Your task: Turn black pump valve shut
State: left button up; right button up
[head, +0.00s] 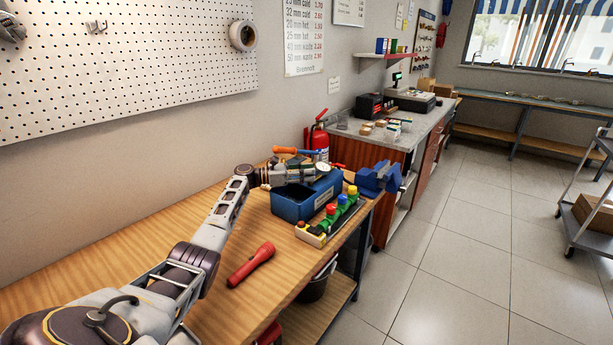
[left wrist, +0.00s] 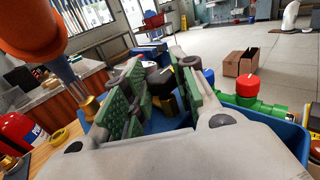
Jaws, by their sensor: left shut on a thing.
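A blue pump tank (head: 292,203) stands on the wooden bench, with a round gauge (head: 323,168) over it and an orange handle (head: 284,150) behind. My left gripper (head: 307,173) reaches over the tank from the left. In the left wrist view, its green-padded fingers (left wrist: 152,98) are closed in on a small dark valve part (left wrist: 158,78) above the blue tank. Brass shows beside this part. The fingers hide much of the valve, so I cannot tell its turn angle. The orange handle (left wrist: 38,32) is close at the upper left there. My right gripper is not in view.
A manifold with green fittings and coloured caps (head: 331,219) lies in front of the tank. A blue vise (head: 380,178) is at the bench's right end. A red torch (head: 251,264) lies nearer. A fire extinguisher (head: 319,140) stands behind. The bench's left part is clear.

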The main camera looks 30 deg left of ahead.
pick_arm(q)
jog(key=o, duration=1)
jog(key=v, duration=1.2)
dwell(0.5)
